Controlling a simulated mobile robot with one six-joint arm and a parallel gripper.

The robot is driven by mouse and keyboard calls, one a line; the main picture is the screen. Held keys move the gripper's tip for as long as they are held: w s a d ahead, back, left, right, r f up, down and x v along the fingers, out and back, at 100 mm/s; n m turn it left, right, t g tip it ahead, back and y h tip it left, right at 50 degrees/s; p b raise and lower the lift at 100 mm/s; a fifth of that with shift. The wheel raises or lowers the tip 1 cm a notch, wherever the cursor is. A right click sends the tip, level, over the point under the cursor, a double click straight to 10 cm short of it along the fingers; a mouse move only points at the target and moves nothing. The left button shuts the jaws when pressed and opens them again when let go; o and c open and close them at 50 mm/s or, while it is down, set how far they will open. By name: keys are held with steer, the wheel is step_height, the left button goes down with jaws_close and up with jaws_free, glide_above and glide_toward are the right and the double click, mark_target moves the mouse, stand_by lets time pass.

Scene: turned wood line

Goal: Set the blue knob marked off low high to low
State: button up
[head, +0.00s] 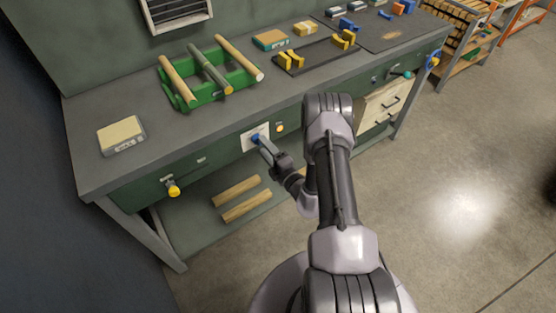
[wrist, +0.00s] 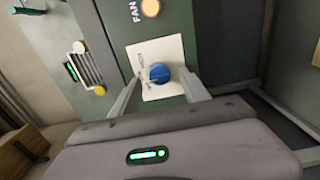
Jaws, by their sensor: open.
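The blue knob (wrist: 160,73) sits on a white marked plate (wrist: 172,48) on the green bench front. Its pointer direction and the lettering are too small to read surely. In the head view the knob (head: 256,137) and plate (head: 248,145) are partly covered by my gripper (head: 261,141). In the wrist view my gripper (wrist: 160,80) is open, with one finger on either side of the knob. I cannot tell whether the fingers touch it.
An orange round button (wrist: 151,8) marked FAN is beside the plate. A yellow knob (head: 173,189) is further left on the bench front. A scale (head: 121,135) and a green rack (head: 207,82) stand on the bench top. Wood pieces (head: 246,204) lie on the lower shelf.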

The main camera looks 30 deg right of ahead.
steer(key=s+p, duration=0.3)
steer(key=s, duration=1.2)
steer(key=shift+s+d, duration=0.25)
steer(key=shift+d, duration=0.05)
